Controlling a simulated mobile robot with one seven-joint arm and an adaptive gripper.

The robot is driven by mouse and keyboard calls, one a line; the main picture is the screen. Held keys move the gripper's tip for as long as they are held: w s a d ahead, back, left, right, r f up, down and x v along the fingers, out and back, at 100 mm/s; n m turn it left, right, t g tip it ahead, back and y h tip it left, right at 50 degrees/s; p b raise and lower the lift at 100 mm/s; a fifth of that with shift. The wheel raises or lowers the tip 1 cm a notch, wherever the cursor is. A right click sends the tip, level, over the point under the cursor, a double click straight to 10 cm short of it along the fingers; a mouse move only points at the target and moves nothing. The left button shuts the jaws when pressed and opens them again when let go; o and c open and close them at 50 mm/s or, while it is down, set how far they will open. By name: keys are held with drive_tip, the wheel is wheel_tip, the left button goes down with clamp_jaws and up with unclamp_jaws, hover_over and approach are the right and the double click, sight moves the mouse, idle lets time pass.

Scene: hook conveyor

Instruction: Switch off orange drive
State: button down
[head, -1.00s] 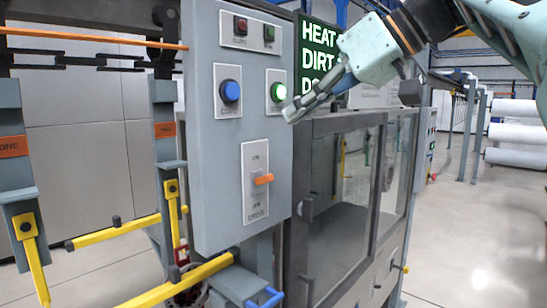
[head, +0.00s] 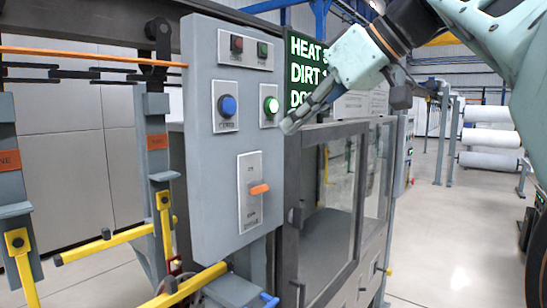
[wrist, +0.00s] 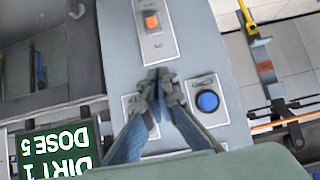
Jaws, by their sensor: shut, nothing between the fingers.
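The orange drive switch (head: 260,189) sticks out from a pale plate (head: 249,212) low on the grey control panel (head: 205,180). Its lever stands near the middle of the plate; I cannot tell surely whether it sits at the upper or lower mark. In the wrist view the orange switch (wrist: 151,21) is near the top edge, beyond my fingertips. My gripper (head: 287,128) is shut and empty, at the panel's right edge, above and right of the switch and close to the lit green button (head: 270,106). My gripper (wrist: 156,82) is apart from the switch.
A blue button (head: 227,106) sits left of the green one; it shows in the wrist view (wrist: 208,101). A small red button and a small dark green one are above. A green text display (head: 308,70) and a glazed cabinet (head: 325,190) stand right. Yellow bars (head: 105,245) project at lower left.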

sight(249, 162)
drive_tip(key=x, duration=1)
drive_tip(key=shift+s+d+f+b, duration=0.2)
drive_tip(key=shift+f, duration=0.3)
drive_tip(key=shift+s+d+f+b, duration=0.15)
drive_tip(key=shift+d+f+b, duration=0.05)
drive_tip(key=shift+f, duration=0.25)
drive_tip(key=shift+s+d+f, duration=0.15)
drive_tip(key=shift+d+f, duration=0.05)
drive_tip(key=shift+f, duration=0.2)
drive_tip(key=shift+s+d+f, duration=0.1)
drive_tip(key=shift+d+f, duration=0.05)
drive_tip(key=shift+f, duration=0.25)
drive_tip(key=shift+w+f+b, duration=0.1)
drive_tip(key=shift+f+b, duration=0.1)
drive_tip(key=shift+b, duration=0.45)
drive_tip(key=shift+d, duration=0.1)
